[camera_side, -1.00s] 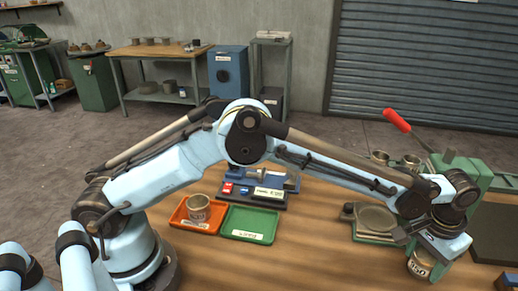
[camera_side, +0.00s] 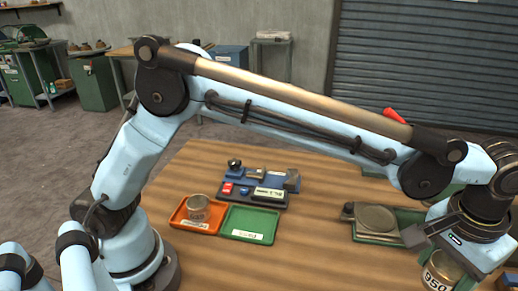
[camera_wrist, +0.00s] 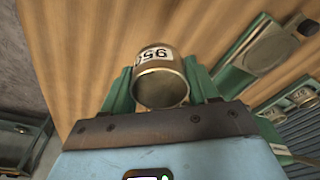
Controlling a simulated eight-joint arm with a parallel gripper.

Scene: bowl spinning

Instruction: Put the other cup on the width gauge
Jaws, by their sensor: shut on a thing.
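My gripper (camera_wrist: 160,80) is shut on a metal cup (camera_wrist: 162,87) with a white label that seems to read 950, upside down in the wrist view. The green fingers are on either side of it. In the side view the held cup (camera_side: 440,274) hangs below my wrist at the lower right; the wrist partly covers it. A dark-based device with a blue top and metal jaw, seemingly the width gauge (camera_side: 262,186), stands mid-table, far left of my gripper. No cup shows on it. Another cup (camera_side: 198,207) sits in the orange tray (camera_side: 180,222).
An empty green tray (camera_side: 250,224) lies beside the orange one, in front of the gauge. A green device with a round metal plate (camera_side: 376,218) stands left of my gripper. More cups (camera_wrist: 275,114) show at the wrist view's right. The middle front table is bare.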

